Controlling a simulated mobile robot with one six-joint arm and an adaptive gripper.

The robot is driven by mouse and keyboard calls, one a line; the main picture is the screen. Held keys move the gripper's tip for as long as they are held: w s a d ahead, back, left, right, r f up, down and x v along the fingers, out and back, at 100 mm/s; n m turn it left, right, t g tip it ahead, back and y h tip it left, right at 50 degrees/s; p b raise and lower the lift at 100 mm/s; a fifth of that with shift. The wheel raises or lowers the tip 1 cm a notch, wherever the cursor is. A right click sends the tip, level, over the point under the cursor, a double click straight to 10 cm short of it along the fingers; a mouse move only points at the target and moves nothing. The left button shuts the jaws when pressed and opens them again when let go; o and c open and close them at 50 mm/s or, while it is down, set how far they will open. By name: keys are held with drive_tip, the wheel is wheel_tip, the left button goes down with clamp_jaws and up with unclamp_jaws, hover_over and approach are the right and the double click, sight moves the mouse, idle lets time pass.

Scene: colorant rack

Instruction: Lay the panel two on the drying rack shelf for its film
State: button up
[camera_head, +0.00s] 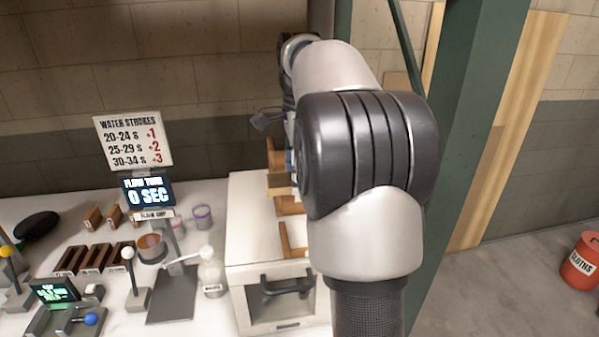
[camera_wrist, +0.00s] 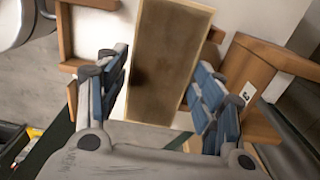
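In the wrist view a flat wooden panel (camera_wrist: 167,55) with a dull brown face and pale wood edges lies between the blue-padded fingers of my gripper (camera_wrist: 164,60). The fingers are wide apart. A gap shows between the left finger and the panel; the right finger overlaps or lies close to its other edge. No number is visible on the panel. Brown wooden rack parts (camera_wrist: 265,55) stand around it, one with a small "3" label at the right. In the head view, my arm hides the gripper and much of the wooden rack (camera_head: 290,240).
A white cabinet (camera_head: 251,215) with a dark handle stands under the rack. A green post (camera_head: 475,130) rises right of my arm.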

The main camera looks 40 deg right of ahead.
drive_tip(key=shift+o, duration=1)
wheel_tip(320, 180, up, 8)
drive_tip(key=p, duration=0.4)
drive_tip(key=shift+f, duration=0.2)
drive_tip(key=shift+r, duration=0.15)
drive_tip(key=s+a+n+t, duration=0.1)
drive_tip(key=s+a+n, duration=0.3)
drive_tip(key=a+n, duration=0.4)
drive_tip(key=s+a+n+t, duration=0.2)
drive_tip(key=s+a+n, duration=0.3)
drive_tip(key=a, duration=0.5)
drive_tip(key=s+a+f+n+t, duration=0.1)
drive_tip(key=s+a+f+n, duration=0.8)
drive_tip(key=s+f+n, duration=0.2)
drive_tip(key=shift+f+t, duration=0.2)
drive_tip(key=shift+t, duration=0.1)
